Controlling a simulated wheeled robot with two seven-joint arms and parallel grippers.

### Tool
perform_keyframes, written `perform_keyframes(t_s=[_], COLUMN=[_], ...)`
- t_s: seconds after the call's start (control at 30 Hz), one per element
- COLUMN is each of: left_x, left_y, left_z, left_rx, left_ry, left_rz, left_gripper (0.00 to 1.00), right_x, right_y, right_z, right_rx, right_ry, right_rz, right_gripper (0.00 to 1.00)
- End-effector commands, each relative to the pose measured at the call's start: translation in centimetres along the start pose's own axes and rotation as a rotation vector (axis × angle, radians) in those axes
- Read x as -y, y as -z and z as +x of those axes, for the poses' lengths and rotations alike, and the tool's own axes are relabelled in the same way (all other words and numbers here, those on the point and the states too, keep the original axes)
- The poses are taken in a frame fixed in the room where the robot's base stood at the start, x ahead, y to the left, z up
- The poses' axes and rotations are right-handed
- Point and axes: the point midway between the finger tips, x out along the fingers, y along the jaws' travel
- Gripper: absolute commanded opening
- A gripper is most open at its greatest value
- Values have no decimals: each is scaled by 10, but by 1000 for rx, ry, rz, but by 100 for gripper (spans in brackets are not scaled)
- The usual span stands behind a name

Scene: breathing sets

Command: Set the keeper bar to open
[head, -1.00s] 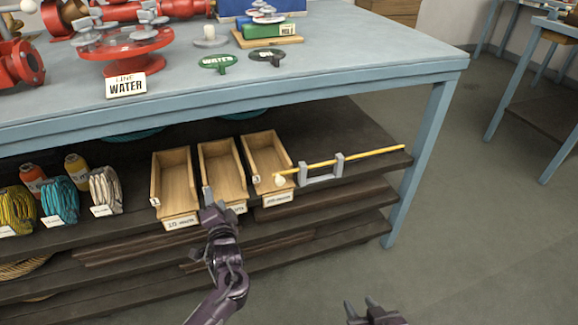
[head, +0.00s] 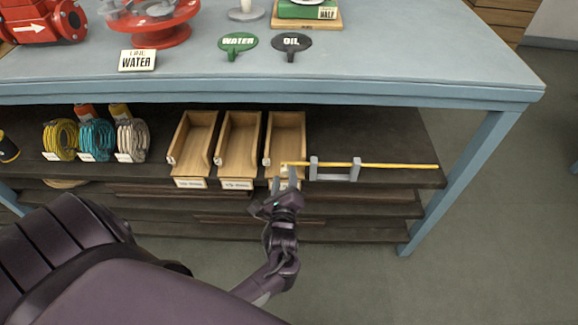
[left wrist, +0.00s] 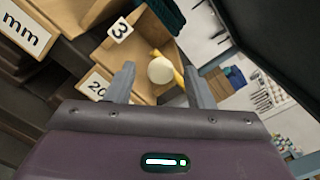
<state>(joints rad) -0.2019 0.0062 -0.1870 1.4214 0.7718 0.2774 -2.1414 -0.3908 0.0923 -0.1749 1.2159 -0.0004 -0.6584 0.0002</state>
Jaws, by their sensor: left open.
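The keeper bar (head: 390,165) is a thin yellow rod lying level through a grey two-post bracket (head: 335,174) on the upper shelf. Its left end reaches across the front of the right-hand wooden bin (head: 287,130). The bar's pale round knob (left wrist: 160,70) shows in the left wrist view, with a short yellow length behind it. My left gripper (head: 283,179) is at the bar's left end, in front of that bin. Its fingers are open, and in the wrist view the knob appears between the fingertips (left wrist: 160,82); contact cannot be told. My right gripper is out of view.
Two more wooden bins (head: 237,150) stand to the left, then yellow, teal and white coils (head: 132,140). The blue tabletop (head: 400,70) overhangs the shelf. A table leg (head: 460,180) stands at the right. Open floor (head: 500,250) lies beyond it.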

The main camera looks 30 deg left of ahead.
Motion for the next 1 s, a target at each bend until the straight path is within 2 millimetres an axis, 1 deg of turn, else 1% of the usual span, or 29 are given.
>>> perform_keyframes(t_s=[0.03, 0.1, 0.23, 0.4, 0.6, 0.67, 0.9, 0.97, 1.0], left_x=[0, 0, 0, 0, 0, 0, 0, 0, 0], left_y=[1, 1, 1, 1, 0, 0, 0, 0, 0], left_z=[10, 20, 34, 42, 42, 42, 42, 42, 42], left_rx=[2, 1, -1, -1, -2, -2, -2, -2, -2], left_ry=[2, 1, 1, 0, 0, 0, 0, 0, 0], left_rz=[-1, -1, -2, -2, -3, -3, -2, -2, -2], left_gripper=[48, 48, 48, 48, 48, 42, 10, 2, 0], right_x=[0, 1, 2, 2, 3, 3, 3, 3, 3], right_y=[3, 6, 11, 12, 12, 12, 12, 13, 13], right_z=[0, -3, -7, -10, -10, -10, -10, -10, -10], right_rx=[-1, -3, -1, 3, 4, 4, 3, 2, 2], right_ry=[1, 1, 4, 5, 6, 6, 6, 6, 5], right_rz=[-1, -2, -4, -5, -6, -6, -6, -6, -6], right_gripper=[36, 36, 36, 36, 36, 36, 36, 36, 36])
